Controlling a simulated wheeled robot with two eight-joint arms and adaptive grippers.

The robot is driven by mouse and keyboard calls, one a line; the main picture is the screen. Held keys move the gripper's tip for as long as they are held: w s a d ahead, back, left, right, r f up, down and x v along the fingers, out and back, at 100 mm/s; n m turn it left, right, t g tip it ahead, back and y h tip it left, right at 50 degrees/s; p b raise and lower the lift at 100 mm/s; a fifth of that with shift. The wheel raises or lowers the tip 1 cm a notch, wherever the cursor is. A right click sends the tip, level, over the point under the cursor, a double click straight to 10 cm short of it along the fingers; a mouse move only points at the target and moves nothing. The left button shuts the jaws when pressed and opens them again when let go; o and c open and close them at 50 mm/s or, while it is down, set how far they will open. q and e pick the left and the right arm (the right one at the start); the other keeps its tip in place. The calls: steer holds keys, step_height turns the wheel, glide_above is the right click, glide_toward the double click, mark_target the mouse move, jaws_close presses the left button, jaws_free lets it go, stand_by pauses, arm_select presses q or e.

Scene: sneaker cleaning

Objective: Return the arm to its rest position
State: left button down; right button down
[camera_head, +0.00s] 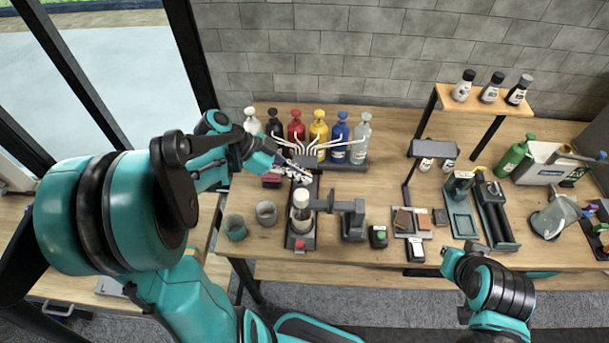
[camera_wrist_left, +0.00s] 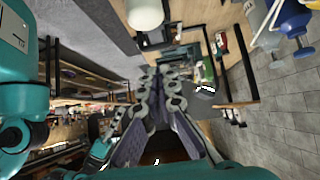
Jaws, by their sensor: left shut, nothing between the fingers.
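My left arm comes in from the left, bent over the left part of the wooden bench. Its left gripper (camera_head: 298,171) is over the bench, in front of the row of colored bottles and beside the upright bottle on the dark stand. The left wrist view shows both grey linked fingers of this gripper (camera_wrist_left: 162,78) close together with nothing between them. My right arm (camera_head: 490,290) shows at the lower right, by the bench's front edge. Its gripper cannot be made out.
The colored bottles (camera_head: 318,134) with pale spouts stand behind my left gripper. The bottle (camera_head: 301,205) on the stand is close to its fingers. Trays and tools (camera_head: 463,212) fill the right. Bare wood lies along the front.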

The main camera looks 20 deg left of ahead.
stand_by(0.3)
arm_select(q)
steer(key=shift+d+f+n, duration=0.25)
steer(key=shift+n, duration=0.05)
steer(key=s+d+f+n+t+y+b, duration=0.1)
steer(key=s+f+n+t+y+b, duration=0.3)
steer(key=n, duration=0.9)
steer(key=s+f+y+b, duration=0.2)
steer(key=s+y+b, duration=0.2)
steer(key=y+b, duration=0.1)
steer(key=shift+d+f+n, duration=0.2)
steer(key=shift+f+n, duration=0.1)
steer(key=shift+f, duration=0.1)
